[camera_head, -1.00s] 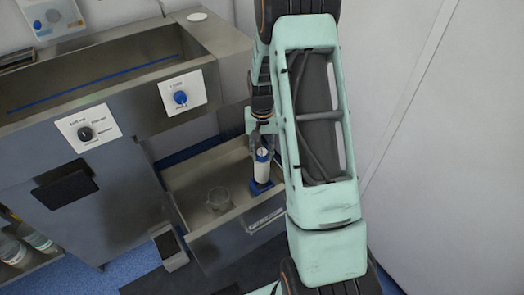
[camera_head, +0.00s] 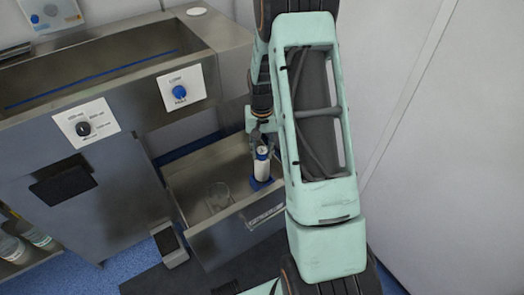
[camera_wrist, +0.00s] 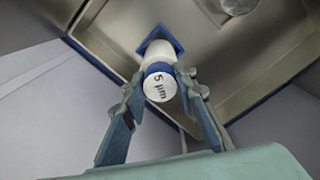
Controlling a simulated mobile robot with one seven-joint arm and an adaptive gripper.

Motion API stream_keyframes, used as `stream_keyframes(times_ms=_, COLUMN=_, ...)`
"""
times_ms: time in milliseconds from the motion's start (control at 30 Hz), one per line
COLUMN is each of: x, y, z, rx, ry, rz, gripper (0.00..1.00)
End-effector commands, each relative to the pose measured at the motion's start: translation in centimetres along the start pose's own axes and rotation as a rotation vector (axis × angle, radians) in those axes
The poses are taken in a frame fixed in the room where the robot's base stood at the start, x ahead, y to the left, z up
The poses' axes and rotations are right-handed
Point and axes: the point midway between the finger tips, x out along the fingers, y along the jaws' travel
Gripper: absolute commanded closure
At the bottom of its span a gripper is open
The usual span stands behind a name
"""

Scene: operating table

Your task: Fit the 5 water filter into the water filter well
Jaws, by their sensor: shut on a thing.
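The water filter (camera_head: 261,169) is a white cylinder with a blue band near its top; its end reads "5 µm" in the wrist view (camera_wrist: 160,87). It stands roughly upright in the open drawer. The blue square well (camera_head: 257,186) is at its lower end, also seen in the wrist view (camera_wrist: 172,43). Whether the filter is fully seated or just above the well, I cannot tell. My gripper (camera_head: 262,143) is above the filter. In the wrist view its two fingers (camera_wrist: 162,86) close on either side of the filter's upper end.
The steel drawer (camera_head: 200,160) is pulled out below the sink unit (camera_head: 115,75). A clear glass beaker (camera_head: 219,196) stands in it, left of the well. A blue knob (camera_head: 179,91) and a black knob (camera_head: 83,129) are on the front panel. A plain wall is on the right.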

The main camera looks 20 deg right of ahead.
Motion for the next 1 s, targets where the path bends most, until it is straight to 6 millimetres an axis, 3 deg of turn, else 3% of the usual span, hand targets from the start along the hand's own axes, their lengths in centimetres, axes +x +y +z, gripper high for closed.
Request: stream_keyframes(times_ms=1000, x=0.53, y=-0.01, z=-0.01, rx=0.000, ry=0.000, rz=0.000, gripper=1.00)
